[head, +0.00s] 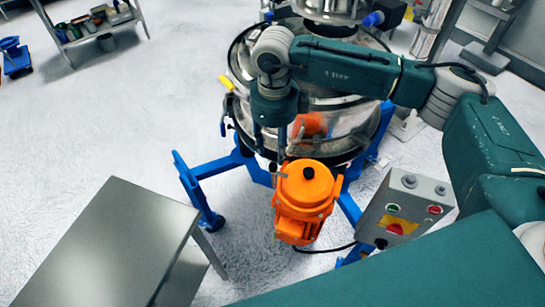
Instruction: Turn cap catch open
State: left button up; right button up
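The powder sifter is a round steel vessel (350,118) on a blue frame (190,180), at top centre in the head view. Blue-ended fittings (372,18) stick out near its top, and a yellow-handled part (228,83) juts from its left side. I cannot tell which part is the cap catch. My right arm crosses in front of the sifter from the right. My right gripper (282,150) points down in front of the vessel, just above the orange motor. Its fingers are small and dark, so their opening is unclear. My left gripper is not in view.
An orange motor (299,215) stands at the sifter's front. A grey control box (402,208) with buttons is to its right. A steel table (105,245) is at lower left. A shelf cart (95,35) stands at upper left. Open floor lies between them.

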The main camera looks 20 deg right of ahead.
aim_at(273, 165)
notch_tip(273, 165, down, 3)
jog(key=shift+f+p, duration=0.2)
jog(key=shift+p, duration=0.4)
jog(key=f, duration=0.2)
jog(key=f+p, duration=0.1)
jog(key=f, duration=0.1)
jog(key=shift+w, duration=0.25)
jog(key=shift+c, duration=1.3)
jog(key=c, duration=0.4)
grip_shut()
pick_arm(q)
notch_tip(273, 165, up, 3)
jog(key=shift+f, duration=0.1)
